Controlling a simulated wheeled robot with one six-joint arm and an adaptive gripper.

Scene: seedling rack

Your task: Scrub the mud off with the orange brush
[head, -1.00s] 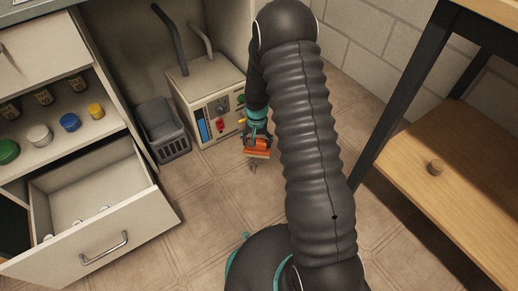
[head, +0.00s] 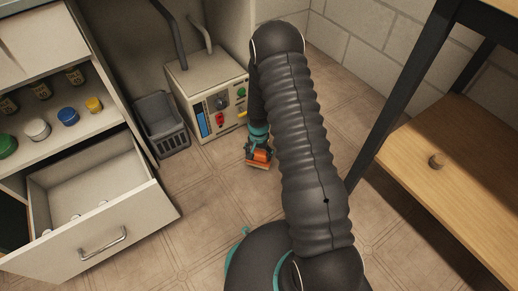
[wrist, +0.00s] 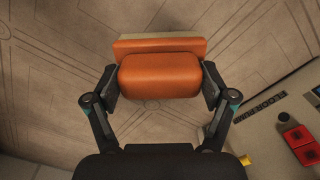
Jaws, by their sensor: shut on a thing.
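The orange brush (head: 258,159) is down at the tiled floor, in front of the white box with dials. My gripper (head: 259,146) is shut on its orange handle. In the wrist view, the brush (wrist: 160,76) lies crosswise between the two fingers of my gripper (wrist: 160,88), with a pale strip along its far edge. Its bristles are hidden, and I cannot tell if they touch the floor. No mud shows clearly in either view; the floor under the brush is hidden.
The white box (head: 208,95) with knobs and a red switch stands close behind the brush. A grey basket (head: 162,128) is left of it. An open drawer (head: 105,240) juts out at the left. A wooden shelf (head: 450,160) stands at the right. Floor in front is clear.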

